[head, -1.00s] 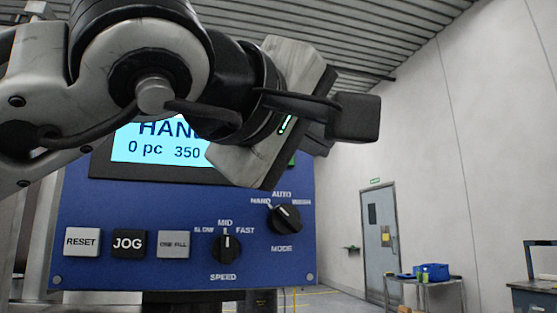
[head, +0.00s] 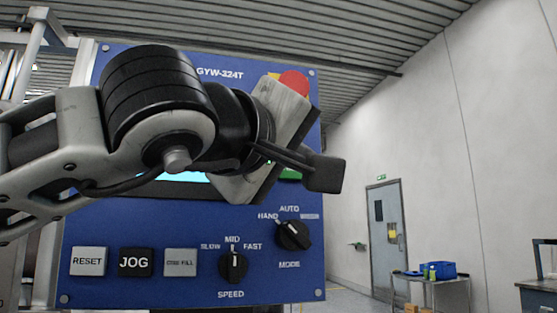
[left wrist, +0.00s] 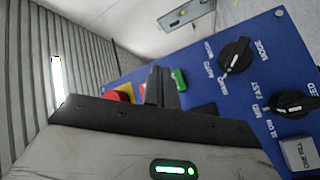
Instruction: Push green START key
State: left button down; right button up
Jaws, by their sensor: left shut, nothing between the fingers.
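The green START key (head: 291,174) is on the right side of the blue control panel (head: 130,225). In the head view my left gripper (head: 324,172) covers most of it. In the left wrist view the green key (left wrist: 179,79) shows just beyond and right of the dark fingers (left wrist: 160,86). The left gripper is shut and empty, in front of the panel's right edge. I cannot tell whether the fingertips touch the key. My right gripper is in neither view.
A red button (head: 295,82) on a yellow plate sits above the gripper. Below are the MODE knob (head: 293,235), SPEED knob (head: 233,267), and the RESET (head: 89,261), JOG (head: 135,262) and grey fill keys. My arm hides most of the display (head: 186,177).

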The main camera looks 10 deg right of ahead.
pick_arm(q)
jog(key=w, duration=0.3)
jog(key=shift+w, duration=0.1)
dwell(0.8)
dwell(0.5)
dwell(0.7)
jog(key=shift+w, duration=0.4)
